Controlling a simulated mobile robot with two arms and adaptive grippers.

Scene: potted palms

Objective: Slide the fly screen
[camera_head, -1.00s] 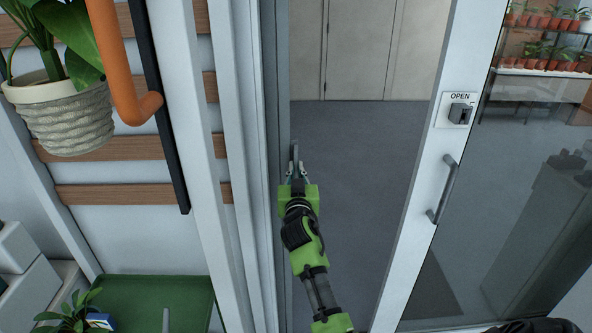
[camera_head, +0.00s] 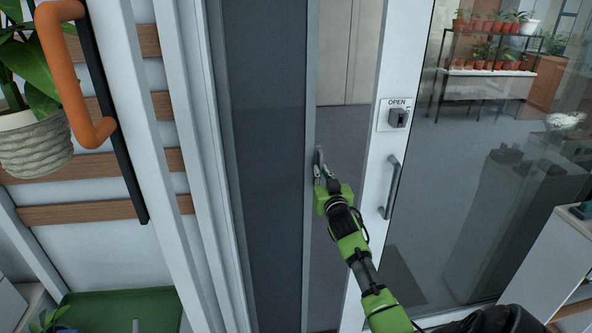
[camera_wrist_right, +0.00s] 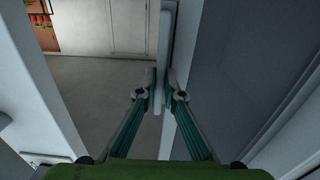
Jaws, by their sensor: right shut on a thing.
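The fly screen (camera_head: 265,170) is a tall dark mesh panel in the left part of the doorway, with a narrow grey edge frame. Its mesh also fills the right side of the right wrist view (camera_wrist_right: 235,80). My right gripper (camera_head: 319,170) is at the screen's right edge, about mid-height. In the right wrist view my right gripper (camera_wrist_right: 159,92) has one finger on each side of the upright edge handle (camera_wrist_right: 162,75) and is shut on it. My left gripper is not in view.
A potted plant (camera_head: 35,145) and orange rail (camera_head: 62,75) are at left. A white cabinet (camera_head: 550,255) stands at lower right.

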